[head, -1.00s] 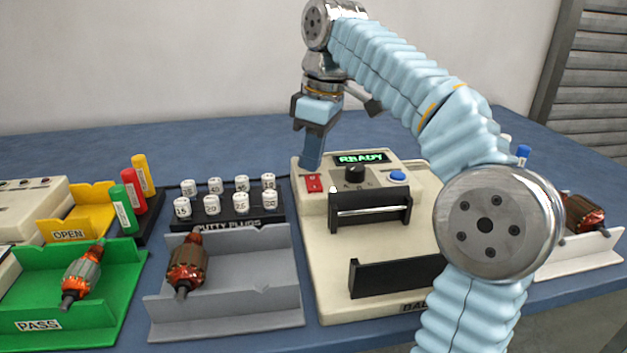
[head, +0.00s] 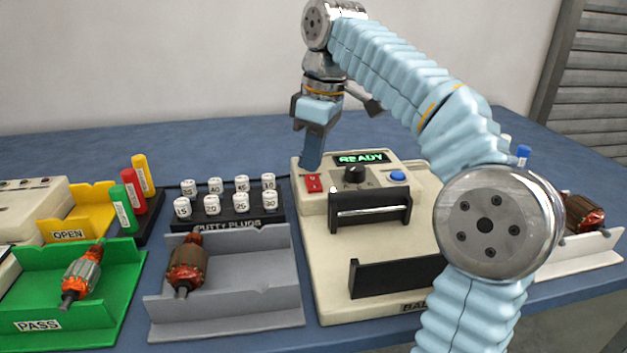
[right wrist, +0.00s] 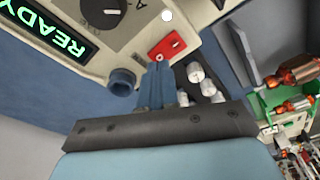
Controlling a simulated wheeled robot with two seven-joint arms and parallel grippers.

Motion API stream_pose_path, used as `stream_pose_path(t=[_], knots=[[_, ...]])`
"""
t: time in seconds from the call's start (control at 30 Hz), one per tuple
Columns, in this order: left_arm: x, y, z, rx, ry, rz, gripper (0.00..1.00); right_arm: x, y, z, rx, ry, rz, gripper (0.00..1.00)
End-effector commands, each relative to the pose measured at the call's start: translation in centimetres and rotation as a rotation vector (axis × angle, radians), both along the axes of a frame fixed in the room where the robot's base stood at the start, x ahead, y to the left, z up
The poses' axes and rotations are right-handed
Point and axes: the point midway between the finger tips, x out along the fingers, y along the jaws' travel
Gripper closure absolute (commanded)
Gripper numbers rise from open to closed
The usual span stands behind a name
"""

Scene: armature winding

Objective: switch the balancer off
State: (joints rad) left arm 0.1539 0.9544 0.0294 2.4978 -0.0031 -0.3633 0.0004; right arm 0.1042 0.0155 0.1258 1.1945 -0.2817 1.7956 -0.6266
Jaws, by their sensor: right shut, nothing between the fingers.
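The balancer (head: 320,250) is a cream machine with a lit green display (head: 361,158) reading READY. Its red power switch (head: 313,183) is at the upper left of its panel and also shows in the right wrist view (right wrist: 168,46). My right gripper (head: 311,166) points down, its blue fingers shut and empty, with the tips at the rear edge of the switch. In the right wrist view its fingertips (right wrist: 157,66) are right beside the switch; whether they touch it I cannot tell. My left gripper is out of view.
A black knob (head: 354,174) and a blue button (head: 397,176) sit right of the switch. A rack of putty plugs (head: 240,222) stands close on the left. A grey tray (head: 230,320) holds an armature (head: 188,266); a green PASS tray (head: 105,322) lies farther left.

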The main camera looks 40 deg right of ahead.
Motion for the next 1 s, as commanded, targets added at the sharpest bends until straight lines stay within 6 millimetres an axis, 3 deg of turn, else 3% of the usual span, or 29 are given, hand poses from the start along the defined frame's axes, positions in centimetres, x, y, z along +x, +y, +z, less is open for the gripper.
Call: stream_pose_path(t=[1.0], knots=[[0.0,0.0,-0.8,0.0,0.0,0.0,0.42,0.0,0.0,-1.1,0.0,0.0,0.0,1.0]])
